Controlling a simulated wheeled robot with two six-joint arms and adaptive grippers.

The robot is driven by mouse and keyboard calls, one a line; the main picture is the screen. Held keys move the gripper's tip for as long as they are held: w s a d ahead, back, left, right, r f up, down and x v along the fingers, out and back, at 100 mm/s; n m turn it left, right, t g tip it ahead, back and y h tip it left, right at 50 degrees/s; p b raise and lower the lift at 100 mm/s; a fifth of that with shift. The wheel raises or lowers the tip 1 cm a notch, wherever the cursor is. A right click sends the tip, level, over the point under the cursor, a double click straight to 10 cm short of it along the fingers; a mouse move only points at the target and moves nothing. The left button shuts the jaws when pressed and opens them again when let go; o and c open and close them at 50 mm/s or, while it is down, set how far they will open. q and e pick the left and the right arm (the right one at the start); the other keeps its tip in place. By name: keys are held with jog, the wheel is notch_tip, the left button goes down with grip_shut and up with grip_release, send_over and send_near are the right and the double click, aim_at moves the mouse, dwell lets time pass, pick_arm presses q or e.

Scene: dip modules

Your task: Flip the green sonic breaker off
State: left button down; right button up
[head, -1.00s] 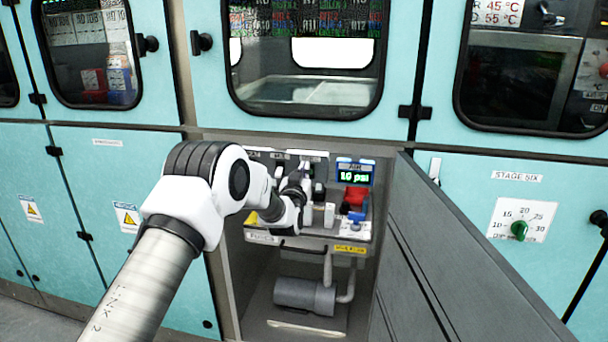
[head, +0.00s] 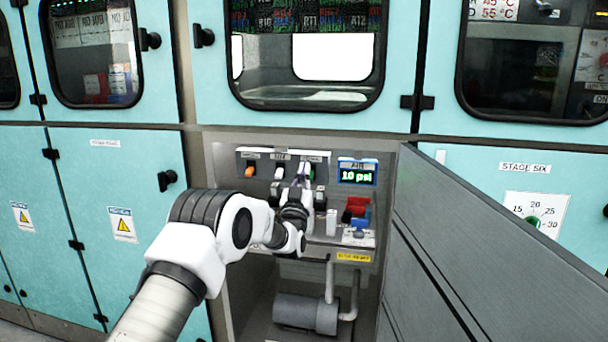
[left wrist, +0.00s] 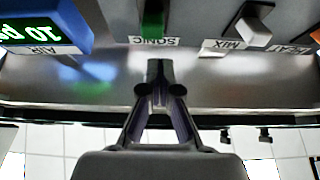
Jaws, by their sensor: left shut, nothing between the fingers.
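The green sonic breaker (left wrist: 153,20) shows at the top of the left wrist view, above the upside-down SONIC label (left wrist: 155,41). In the head view, my left gripper (head: 304,174) is at the right end of the breaker row and hides most of the green breaker. In the left wrist view, the left gripper's fingers (left wrist: 160,78) are shut and empty. Their tips line up with the SONIC label and appear just short of the green breaker. I cannot tell whether they touch anything. My right gripper is not in view.
The white MIX breaker (left wrist: 251,22) and orange HEAT breaker (head: 249,171) stand in the same row. The AIR display (head: 357,172) reads 10 psi, right of the breakers. An open grey door (head: 450,240) bounds the recess on the right.

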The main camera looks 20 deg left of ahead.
pick_arm(q)
jog(key=v, duration=0.9)
jog(key=shift+s+d, duration=0.15)
jog(key=shift+s, duration=0.2)
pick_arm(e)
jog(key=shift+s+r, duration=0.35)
pick_arm(q)
jog(key=shift+f, duration=0.1)
